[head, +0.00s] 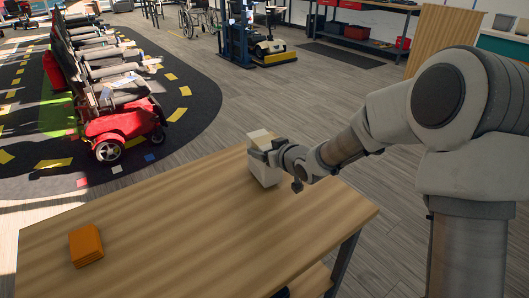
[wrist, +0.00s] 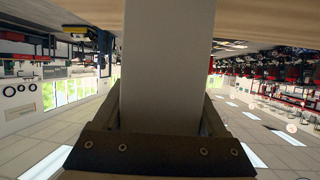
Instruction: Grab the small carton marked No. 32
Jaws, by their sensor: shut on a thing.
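A small white carton (head: 264,173) stands at the far right edge area of the wooden table in the head view. My gripper (head: 262,149) is shut around its upper part, coming in from the right. In the wrist view the carton (wrist: 166,65) shows as a pale, plain upright face between the two fingers. No number can be read on the sides that show. The carton looks upright, and its base appears at or very near the tabletop; I cannot tell whether it touches.
The wooden table (head: 190,222) is mostly bare. An orange block (head: 86,245) lies at its left front. Red scooters (head: 125,125) stand in a row on a dark mat beyond the table. A wheelchair (head: 200,17) and a shelf bench (head: 365,25) are at the back.

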